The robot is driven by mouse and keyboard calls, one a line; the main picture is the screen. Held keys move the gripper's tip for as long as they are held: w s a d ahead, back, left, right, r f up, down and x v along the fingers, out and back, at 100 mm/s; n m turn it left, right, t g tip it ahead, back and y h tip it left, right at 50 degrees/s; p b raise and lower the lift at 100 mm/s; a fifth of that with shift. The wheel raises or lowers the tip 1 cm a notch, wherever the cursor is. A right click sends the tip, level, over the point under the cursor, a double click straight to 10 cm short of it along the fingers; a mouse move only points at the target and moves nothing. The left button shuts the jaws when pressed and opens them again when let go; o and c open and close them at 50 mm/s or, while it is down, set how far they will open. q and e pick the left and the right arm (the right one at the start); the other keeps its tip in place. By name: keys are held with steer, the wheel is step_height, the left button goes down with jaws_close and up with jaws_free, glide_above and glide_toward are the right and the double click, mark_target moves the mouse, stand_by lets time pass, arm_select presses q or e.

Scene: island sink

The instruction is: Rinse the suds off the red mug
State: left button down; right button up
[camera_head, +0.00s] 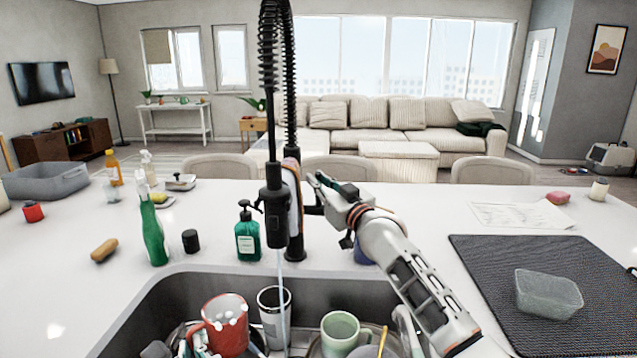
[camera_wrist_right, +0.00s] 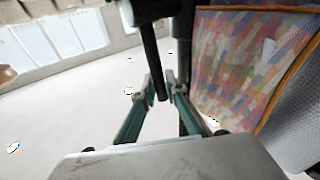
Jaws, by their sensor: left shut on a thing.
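The red mug (camera_head: 226,325) is in the sink at the lower left of the head view, with white suds on its rim and side. My left gripper (camera_head: 196,340) is at the mug's handle side and shut on the mug; its fingers are partly cut off by the picture edge. The black faucet (camera_head: 272,205) runs a thin stream of water (camera_head: 283,300), to the right of the mug and apart from it. My right gripper (camera_head: 316,192) is beside the faucet. In the right wrist view its fingers (camera_wrist_right: 161,82) flank a dark rod; whether they grip it is unclear.
The sink (camera_head: 165,300) also holds a tumbler (camera_head: 268,300) and a green mug (camera_head: 340,328). A soap bottle (camera_head: 248,232) and green spray bottle (camera_head: 153,232) stand behind it. A drying mat (camera_head: 490,265) with a clear container (camera_head: 548,293) lies at right.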

steer(key=shift+o, duration=0.9)
steer(key=shift+r, duration=0.15)
step_height(320, 180, up, 10)
steer(key=shift+f, duration=0.1)
